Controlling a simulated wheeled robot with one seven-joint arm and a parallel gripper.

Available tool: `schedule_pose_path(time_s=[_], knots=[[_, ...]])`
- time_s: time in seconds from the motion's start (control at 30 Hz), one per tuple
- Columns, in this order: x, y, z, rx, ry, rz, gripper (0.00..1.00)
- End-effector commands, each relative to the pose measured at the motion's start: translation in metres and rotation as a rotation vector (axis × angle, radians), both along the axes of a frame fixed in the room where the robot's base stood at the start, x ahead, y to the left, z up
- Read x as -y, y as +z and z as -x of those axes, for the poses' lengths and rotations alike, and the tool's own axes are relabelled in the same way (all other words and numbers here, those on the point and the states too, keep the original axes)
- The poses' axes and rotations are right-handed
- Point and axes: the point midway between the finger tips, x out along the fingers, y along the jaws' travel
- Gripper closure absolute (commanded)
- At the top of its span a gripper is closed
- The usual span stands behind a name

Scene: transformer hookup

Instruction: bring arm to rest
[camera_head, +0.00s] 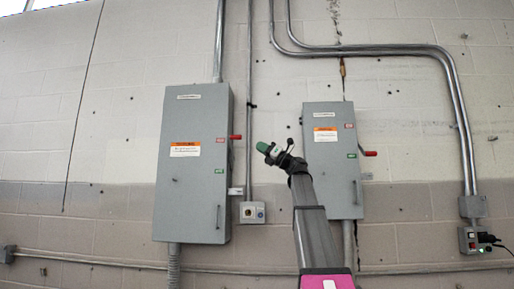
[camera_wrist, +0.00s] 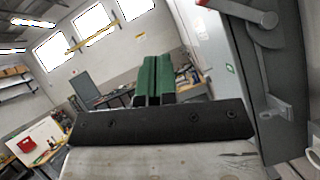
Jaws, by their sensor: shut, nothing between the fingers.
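My gripper (camera_head: 264,148) shows in the head view at the end of my raised arm, in front of the wall between two grey electrical cabinets. Its green fingers point up and to the left. In the wrist view my gripper (camera_wrist: 154,62) has its two green fingers side by side, shut, with nothing held. The large left cabinet (camera_head: 190,190) and the smaller right cabinet (camera_head: 336,180) are both closed, each with a red-tipped lever at its right side. My arm covers part of the right cabinet's left edge.
A small switch box (camera_head: 252,212) sits low between the cabinets. Conduits (camera_head: 455,90) run along the wall. A socket box (camera_head: 470,240) is at the lower right. In the wrist view a grey cabinet (camera_wrist: 235,50) with a lever (camera_wrist: 240,12) stands close on the right; a cluttered workbench (camera_wrist: 110,100) lies beyond.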

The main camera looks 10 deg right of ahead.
Motion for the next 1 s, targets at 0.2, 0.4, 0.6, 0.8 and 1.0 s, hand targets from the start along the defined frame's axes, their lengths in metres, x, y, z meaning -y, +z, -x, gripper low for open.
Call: schedule_pose_path(time_s=[0.2,0.4,0.6,0.8,1.0], knots=[[0.0,0.0,0.0,0.0,0.0,0.0,1.0],[0.0,0.0,-0.001,0.0,0.0,0.0,1.0],[-0.005,-0.034,-0.013,0.007,-0.049,0.059,1.0],[-0.024,-0.145,-0.05,0.054,-0.198,0.293,1.0],[-0.044,-0.271,-0.075,0.127,-0.306,0.592,1.0]])
